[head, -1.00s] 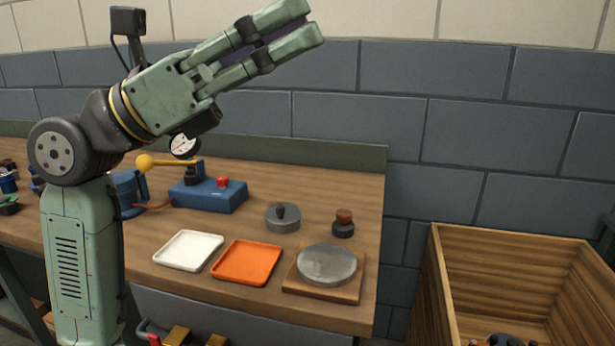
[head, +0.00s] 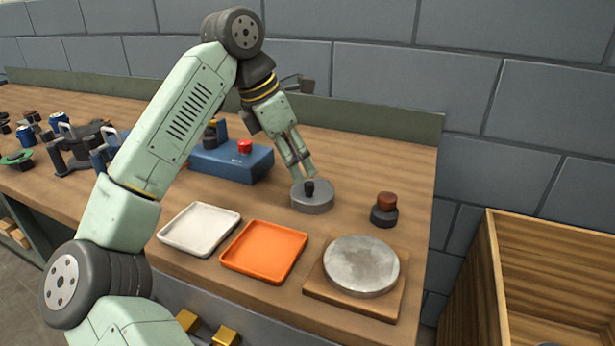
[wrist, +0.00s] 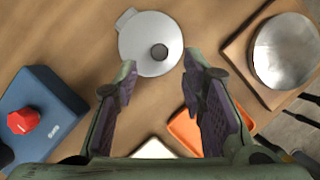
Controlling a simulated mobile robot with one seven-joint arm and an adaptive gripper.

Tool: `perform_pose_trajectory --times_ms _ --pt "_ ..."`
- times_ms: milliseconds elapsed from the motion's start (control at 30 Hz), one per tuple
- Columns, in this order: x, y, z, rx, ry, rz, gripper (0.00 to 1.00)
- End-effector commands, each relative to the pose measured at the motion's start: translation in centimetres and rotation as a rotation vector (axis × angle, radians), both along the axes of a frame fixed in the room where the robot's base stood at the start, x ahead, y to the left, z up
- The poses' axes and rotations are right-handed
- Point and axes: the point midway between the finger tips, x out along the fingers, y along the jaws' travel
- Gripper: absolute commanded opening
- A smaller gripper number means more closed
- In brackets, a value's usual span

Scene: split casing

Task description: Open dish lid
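The round grey lidded dish (head: 312,203) stands on the bench, with a black knob (head: 309,187) in the middle of its top. In the wrist view the pale disc of its lid (wrist: 140,50) shows from above, with the dark knob (wrist: 159,52) and a small tab at its upper left edge. My gripper (head: 302,177) points down close above the dish, its fingertips near the knob. In the wrist view my gripper (wrist: 159,68) is open and empty, with the knob between the lines of its two fingers. Contact with the lid cannot be told.
A blue box with a red button (head: 245,147) stands left of the dish. A white tray (head: 200,228) and an orange tray (head: 264,250) lie in front. A grey disc (head: 361,264) rests on a wooden board. A dark red-topped object (head: 385,209) stands to the right.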

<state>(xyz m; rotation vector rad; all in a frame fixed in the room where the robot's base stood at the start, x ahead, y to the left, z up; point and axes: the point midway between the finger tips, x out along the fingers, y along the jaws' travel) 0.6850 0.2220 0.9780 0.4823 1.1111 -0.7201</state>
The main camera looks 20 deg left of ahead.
Motion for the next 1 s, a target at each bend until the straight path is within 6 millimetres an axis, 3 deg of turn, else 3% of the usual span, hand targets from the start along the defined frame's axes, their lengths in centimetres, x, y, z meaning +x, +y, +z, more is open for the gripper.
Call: perform_pose_trajectory --times_ms 100,300,667,1000 --pt "0.6 -0.7 -2.0 -0.003 0.0 -0.002 0.38" --pt "1.2 -1.4 -4.2 -0.002 -0.001 -0.001 0.38" --pt "1.4 -1.5 -4.8 -0.002 -0.002 -0.001 0.38" --pt "1.4 -1.5 -4.7 -0.002 -0.002 -0.001 0.16"
